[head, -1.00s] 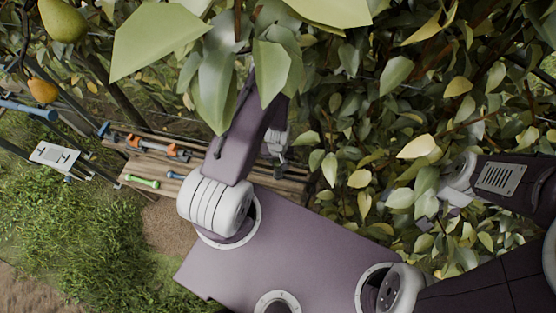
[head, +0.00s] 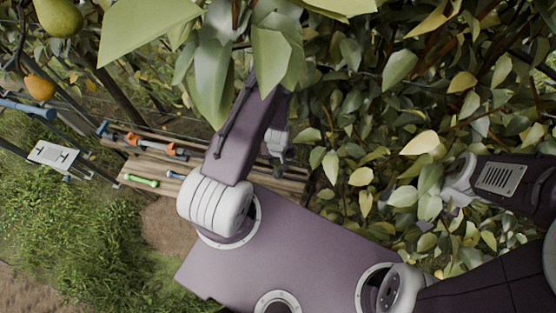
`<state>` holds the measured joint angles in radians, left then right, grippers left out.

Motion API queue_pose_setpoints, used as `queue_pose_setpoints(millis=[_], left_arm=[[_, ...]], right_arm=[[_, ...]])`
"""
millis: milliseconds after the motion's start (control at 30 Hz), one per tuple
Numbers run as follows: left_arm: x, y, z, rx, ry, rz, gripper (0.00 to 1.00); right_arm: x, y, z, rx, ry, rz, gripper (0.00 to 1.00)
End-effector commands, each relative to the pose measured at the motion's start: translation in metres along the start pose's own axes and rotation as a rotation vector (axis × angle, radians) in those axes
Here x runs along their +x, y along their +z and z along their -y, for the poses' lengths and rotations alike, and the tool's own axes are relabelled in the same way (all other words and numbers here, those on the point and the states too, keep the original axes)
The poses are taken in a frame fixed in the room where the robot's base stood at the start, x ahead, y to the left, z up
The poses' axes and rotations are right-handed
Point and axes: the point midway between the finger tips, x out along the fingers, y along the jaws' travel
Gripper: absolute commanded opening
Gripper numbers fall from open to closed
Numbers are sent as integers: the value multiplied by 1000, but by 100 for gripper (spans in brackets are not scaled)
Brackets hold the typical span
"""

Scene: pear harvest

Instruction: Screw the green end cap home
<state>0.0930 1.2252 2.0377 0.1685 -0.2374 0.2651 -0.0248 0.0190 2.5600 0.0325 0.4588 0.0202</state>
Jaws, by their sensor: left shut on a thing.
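My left gripper (head: 279,158) is small in the head view, partly behind my own dark arm link, over the right part of the wooden slatted bench. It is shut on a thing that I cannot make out. A green piece with knob-like ends (head: 141,181) lies on the left part of the bench, well apart from the gripper. I cannot tell whether it is the green end cap or carries it. My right gripper (head: 437,194) is at the right among leaves, which hide its fingers.
The wooden bench (head: 150,166) also holds an orange and grey tool (head: 155,146) and a small blue-ended piece (head: 174,175). A white plate (head: 58,156) is at the left. Dense leaves fill the top and right. Pears (head: 58,17) hang at upper left.

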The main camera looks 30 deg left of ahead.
Motion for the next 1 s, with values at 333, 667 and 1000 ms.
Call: queue_pose_setpoints(millis=[333,667,1000], left_arm=[[0,0,0,0,0,0,0],[7,1,0,0,0,0,0],[7,1,0,0,0,0,0]], right_arm=[[0,0,0,0,0,0,95],[7,1,0,0,0,0,95],[7,1,0,0,0,0,95]])
